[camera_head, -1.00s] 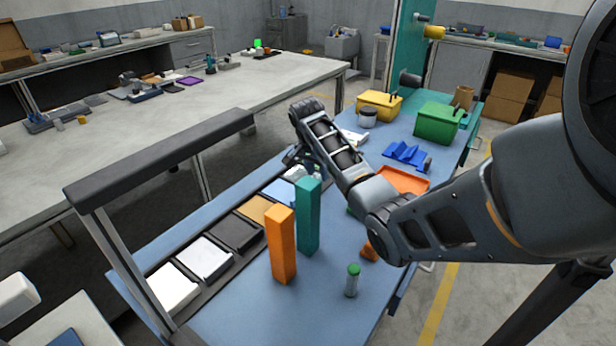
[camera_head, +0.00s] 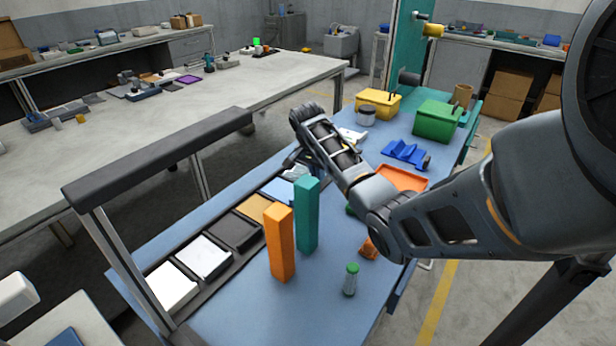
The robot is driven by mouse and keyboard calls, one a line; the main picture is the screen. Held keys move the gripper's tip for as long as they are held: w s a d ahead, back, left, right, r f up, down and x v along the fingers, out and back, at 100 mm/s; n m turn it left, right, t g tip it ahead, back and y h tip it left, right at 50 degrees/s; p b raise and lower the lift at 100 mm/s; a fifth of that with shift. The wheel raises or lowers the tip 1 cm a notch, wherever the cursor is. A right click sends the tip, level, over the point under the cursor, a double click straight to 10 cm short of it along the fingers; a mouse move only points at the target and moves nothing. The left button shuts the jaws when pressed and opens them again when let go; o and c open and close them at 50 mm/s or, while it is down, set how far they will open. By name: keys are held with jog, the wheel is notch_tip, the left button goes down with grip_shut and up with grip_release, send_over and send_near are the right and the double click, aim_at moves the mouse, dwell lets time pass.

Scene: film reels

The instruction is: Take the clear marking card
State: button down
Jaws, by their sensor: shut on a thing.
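A row of cards lies in a dark tray (camera_head: 215,287) along the left side of the blue bench. A pale, see-through piece, seemingly the clear marking card (camera_head: 296,172), is at the far end of the row, past the light blue card (camera_head: 277,190). My gripper (camera_head: 293,163) is right at this pale piece, low over the tray's far end, and is shut on it. The fingertips are small and partly hidden by my arm and the teal block, so the exact grip is hard to see.
A tall teal block (camera_head: 307,217) and an orange block (camera_head: 280,243) stand upright close to the row. A green-capped vial (camera_head: 350,280) stands nearer the front. A dark-topped frame (camera_head: 160,160) rises over the bench's left edge. An orange tray (camera_head: 402,178) lies beyond my arm.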

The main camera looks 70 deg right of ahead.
jog(key=shift+r, duration=0.1)
dwell(0.3)
jog(key=shift+r, duration=0.65)
notch_tip(320, 180, up, 3)
jog(key=shift+s+d+f+b, duration=0.1)
jog(key=shift+s+d+b, duration=0.05)
jog(key=shift+b, duration=0.25)
jog(key=s+d+r+b, duration=0.1)
jog(key=s+d+r, duration=0.4)
jog(key=s, duration=0.4)
jog(key=shift+s+d+r, duration=0.35)
jog(key=shift+r, duration=0.5)
